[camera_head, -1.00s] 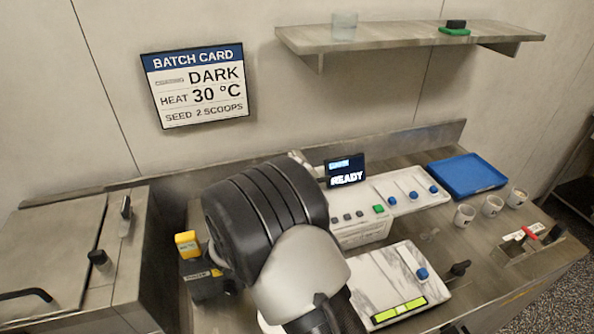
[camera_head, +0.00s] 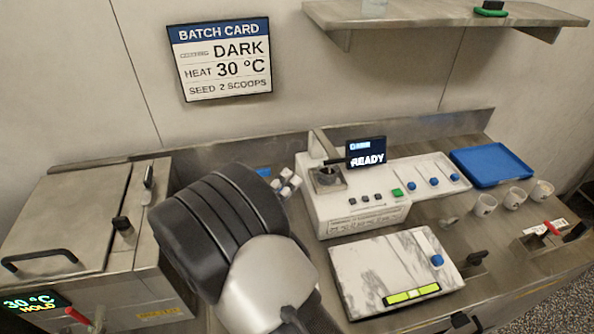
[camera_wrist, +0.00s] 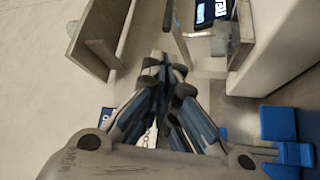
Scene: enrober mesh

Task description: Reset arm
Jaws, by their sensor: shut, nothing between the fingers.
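My gripper (camera_wrist: 163,58) is shut and empty in the wrist view, its fingertips together in the air. In the head view my arm's dark and pale links fill the lower middle left, and the gripper itself cannot be made out there. The wrist view shows the shelf (camera_wrist: 97,40) at upper left and part of the white machine (camera_wrist: 270,45) at right. Blue parts (camera_wrist: 283,125) lie at the lower right of that view.
The white machine (camera_head: 355,214) with a READY screen (camera_head: 366,152) stands on the bench. A marble slab (camera_head: 375,268) is in front. A blue tray (camera_head: 490,165) and several cups are right. A steel lidded unit (camera_head: 70,215) stands left. The shelf (camera_head: 440,16) overhangs the back.

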